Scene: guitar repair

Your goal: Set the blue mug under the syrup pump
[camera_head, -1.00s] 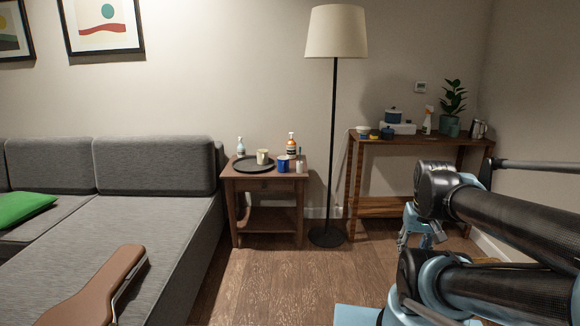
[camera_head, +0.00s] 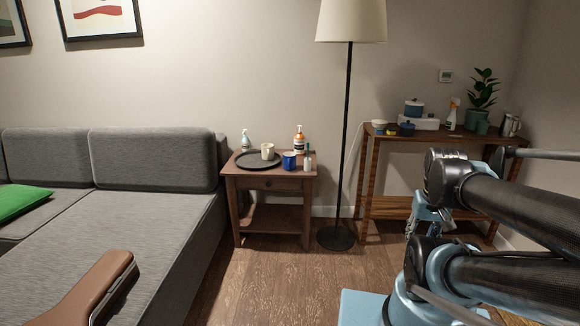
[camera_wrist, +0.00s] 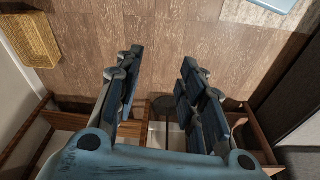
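The blue mug (camera_head: 289,160) stands upright on the small wooden side table (camera_head: 268,182) in the head view. Behind it and a little to the right is an amber bottle with an orange-and-white label and a pump top (camera_head: 299,142), which looks like the syrup pump. The mug is in front of the bottle, not clearly under its spout. My gripper (camera_wrist: 160,80) is open and empty in the wrist view, its two fingers well apart over the floor. In the head view my arm is at the right, far from the side table.
A dark round tray (camera_head: 245,163) with a cream mug (camera_head: 267,151), a spray bottle (camera_head: 245,140) and a small bottle (camera_head: 308,160) share the side table. A sofa (camera_head: 150,220) stands left, a floor lamp (camera_head: 348,130) right. Open floor (camera_head: 270,270) lies ahead. A basket (camera_wrist: 28,38) shows in the wrist view.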

